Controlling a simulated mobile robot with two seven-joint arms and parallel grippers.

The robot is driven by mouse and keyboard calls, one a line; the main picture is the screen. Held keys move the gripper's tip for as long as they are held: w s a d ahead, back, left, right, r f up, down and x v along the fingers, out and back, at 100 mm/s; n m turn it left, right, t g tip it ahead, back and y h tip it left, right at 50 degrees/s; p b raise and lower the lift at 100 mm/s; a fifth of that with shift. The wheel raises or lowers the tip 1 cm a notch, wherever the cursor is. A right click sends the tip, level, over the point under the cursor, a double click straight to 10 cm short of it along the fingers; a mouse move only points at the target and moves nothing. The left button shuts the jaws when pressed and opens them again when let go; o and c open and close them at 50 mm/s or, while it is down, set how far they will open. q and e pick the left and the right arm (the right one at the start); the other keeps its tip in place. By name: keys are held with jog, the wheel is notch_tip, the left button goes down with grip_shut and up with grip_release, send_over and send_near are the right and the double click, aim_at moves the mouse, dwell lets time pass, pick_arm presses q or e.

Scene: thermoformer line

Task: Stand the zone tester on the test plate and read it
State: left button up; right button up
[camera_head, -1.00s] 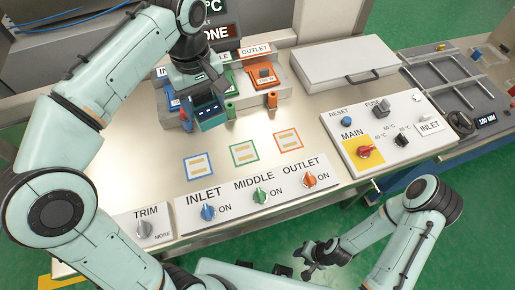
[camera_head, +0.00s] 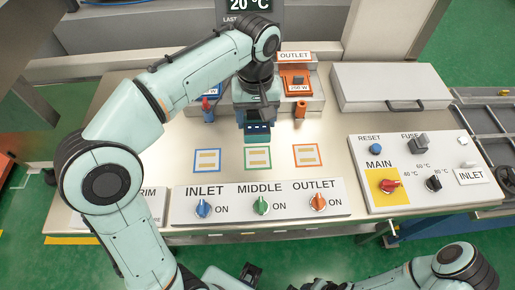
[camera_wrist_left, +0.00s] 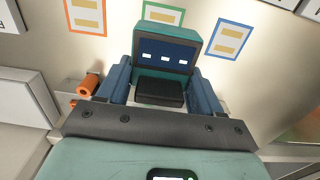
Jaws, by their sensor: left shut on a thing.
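The zone tester (camera_head: 257,133), a teal block with a dark blue face and several small pale windows, is in my left gripper (camera_head: 257,114). In the left wrist view the blue fingers (camera_wrist_left: 161,88) are shut on both sides of the tester (camera_wrist_left: 165,54). In the head view it is just behind the green-outlined test plate (camera_head: 258,157); its height above the table is unclear. Blue (camera_head: 207,160) and orange (camera_head: 306,155) outlined plates lie on either side. My right gripper (camera_head: 320,285) shows only partly at the bottom edge; its jaws cannot be made out.
Inlet (camera_head: 203,208), middle (camera_head: 262,205) and outlet (camera_head: 318,201) knobs stand in front of the plates. An orange heater station (camera_head: 298,82) stands behind. The main panel (camera_head: 410,170) and a grey lidded box (camera_head: 388,85) are to the right. A readout (camera_head: 250,5) shows 20 °C.

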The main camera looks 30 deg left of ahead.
aim_at(257, 152)
pick_arm(q)
notch_tip(257, 152, down, 12)
jog(key=shift+w+r+b, duration=0.1)
jog(key=shift+r+b, duration=0.15)
jog(key=shift+b, duration=0.65)
pick_arm(e)
jog(key=f, duration=0.1)
jog(key=s+f, duration=0.1)
jog(key=shift+f, duration=0.3)
pick_arm(q)
jog(key=shift+f, duration=0.1)
pick_arm(e)
jog(key=shift+f, duration=0.1)
pick_arm(q)
jog(key=o, duration=1.2)
jog(key=shift+f, duration=0.1)
jog(key=shift+o, duration=0.2)
notch_tip(257, 152, up, 12)
jog(key=shift+r+p, duration=0.2)
jog(key=shift+p, duration=1.05)
pick_arm(e)
jog(key=r, duration=0.1)
jog(key=w+r, duration=0.1)
jog(key=r, duration=0.1)
jog(key=shift+w, duration=0.15)
jog(key=shift+d, duration=0.1)
